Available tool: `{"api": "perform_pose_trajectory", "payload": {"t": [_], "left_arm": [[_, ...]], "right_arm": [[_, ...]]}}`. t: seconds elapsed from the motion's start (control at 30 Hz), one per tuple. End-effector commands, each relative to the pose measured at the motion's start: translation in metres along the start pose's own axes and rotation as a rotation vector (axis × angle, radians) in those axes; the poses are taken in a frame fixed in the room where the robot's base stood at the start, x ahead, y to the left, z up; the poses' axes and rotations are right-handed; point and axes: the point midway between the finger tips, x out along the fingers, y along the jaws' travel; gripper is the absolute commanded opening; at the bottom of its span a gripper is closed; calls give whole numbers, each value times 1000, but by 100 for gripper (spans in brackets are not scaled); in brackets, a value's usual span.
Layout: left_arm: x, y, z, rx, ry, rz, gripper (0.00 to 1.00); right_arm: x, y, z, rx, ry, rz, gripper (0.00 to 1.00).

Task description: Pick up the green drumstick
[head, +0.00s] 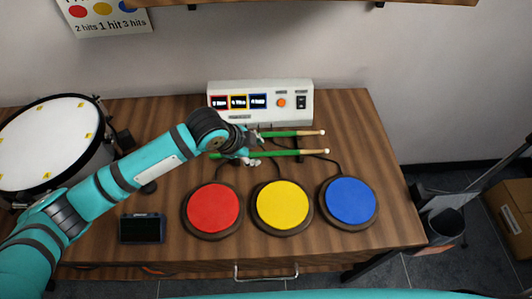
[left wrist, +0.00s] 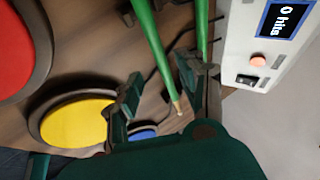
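Two green drumsticks with tan tips lie side by side on the wooden table, a back one (head: 285,133) by the white control box and a front one (head: 280,153) nearer the pads. My left gripper (head: 248,148) is at their left ends in the head view. In the left wrist view my left gripper (left wrist: 158,80) is open, with the front drumstick (left wrist: 152,45) running between its fingers with visible gaps. The back drumstick (left wrist: 203,32) passes partly hidden behind the right-hand finger. My right gripper is not in view.
The white control box (head: 295,92) stands behind the sticks. Red (head: 213,207), yellow (head: 282,205) and blue (head: 350,200) pads lie in front. A white drum (head: 45,140) is at the left, and a small dark device (head: 142,229) lies near the front edge.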

Motion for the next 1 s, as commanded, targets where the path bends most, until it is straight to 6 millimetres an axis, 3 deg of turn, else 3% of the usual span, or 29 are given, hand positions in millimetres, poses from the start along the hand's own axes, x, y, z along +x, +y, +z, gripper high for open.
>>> {"api": "perform_pose_trajectory", "payload": {"t": [0.2,0.5,0.8,1.0], "left_arm": [[30,-2,0,0,-1,0,40],[33,-2,0,1,-1,-1,38],[33,-2,0,0,-1,-1,0],[33,-2,0,0,-1,-1,0]], "right_arm": [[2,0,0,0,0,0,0],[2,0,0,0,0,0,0],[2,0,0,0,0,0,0],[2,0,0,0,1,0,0]]}}
